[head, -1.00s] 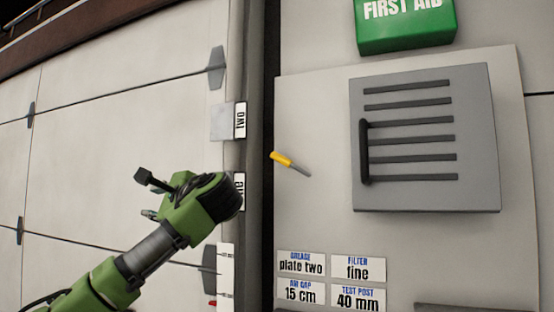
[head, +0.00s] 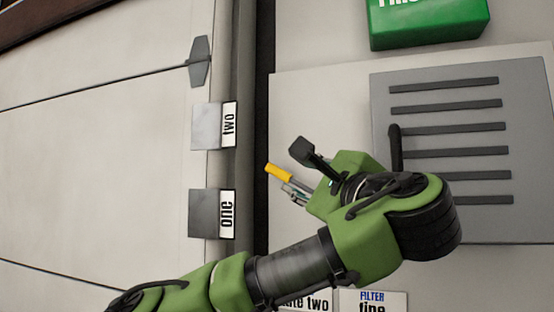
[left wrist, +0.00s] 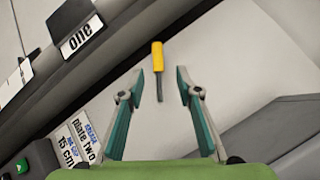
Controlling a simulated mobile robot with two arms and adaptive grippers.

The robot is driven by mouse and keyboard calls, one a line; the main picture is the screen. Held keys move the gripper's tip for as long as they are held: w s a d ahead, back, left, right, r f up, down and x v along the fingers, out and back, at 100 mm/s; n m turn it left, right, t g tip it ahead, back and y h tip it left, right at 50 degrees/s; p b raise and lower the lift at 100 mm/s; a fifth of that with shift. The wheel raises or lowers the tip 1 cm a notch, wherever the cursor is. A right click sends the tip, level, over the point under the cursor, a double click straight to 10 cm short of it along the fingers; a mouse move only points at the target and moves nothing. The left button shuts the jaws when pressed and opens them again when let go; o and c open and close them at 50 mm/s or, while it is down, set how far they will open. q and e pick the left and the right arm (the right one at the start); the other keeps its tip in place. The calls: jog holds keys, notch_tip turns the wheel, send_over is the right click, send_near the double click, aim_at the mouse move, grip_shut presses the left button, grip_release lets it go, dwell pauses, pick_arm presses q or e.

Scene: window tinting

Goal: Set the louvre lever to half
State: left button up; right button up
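The louvre lever (head: 278,171) has a yellow grip on a thin grey shaft and sits on the pale panel, left of the grey slatted louvre plate (head: 380,100). In the head view its grip tilts up to the left, and its lower shaft is hidden by my left gripper (head: 292,191). In the left wrist view the lever (left wrist: 157,58) lies between the two spread fingers of my left gripper (left wrist: 161,80), apart from both. Its yellow end reaches beyond the fingertips. My left gripper is open and empty. My right gripper is out of view.
A green first aid box (head: 425,22) is fixed above the louvre plate. Tags reading two (head: 229,125) and one (head: 226,214) are at the left. Label cards, including a filter card (head: 373,302), sit below.

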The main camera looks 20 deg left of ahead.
aim_at(279, 172)
pick_arm(q)
jog(key=p+x, duration=0.1)
jog(key=x, duration=0.4)
jog(key=shift+s+a+f+p, duration=0.1)
jog(key=shift+a+p, duration=0.05)
jog(key=shift+p, duration=0.2)
jog(key=p+x, duration=0.2)
jog(key=x, duration=0.2)
jog(key=shift+w+a+p, duration=0.2)
jog(key=shift+w+p, duration=0.1)
jog(key=shift+p, duration=0.05)
jog(key=shift+f+p+x, duration=0.15)
jog(key=shift+p+x, duration=0.15)
jog(key=shift+x, duration=0.4)
jog(key=shift+f+p+x, duration=0.15)
jog(key=shift+p+x, duration=0.15)
jog(key=shift+x, duration=0.4)
jog(key=shift+r, duration=0.15)
jog(key=shift+d, duration=0.1)
jog(key=shift+c, duration=0.4)
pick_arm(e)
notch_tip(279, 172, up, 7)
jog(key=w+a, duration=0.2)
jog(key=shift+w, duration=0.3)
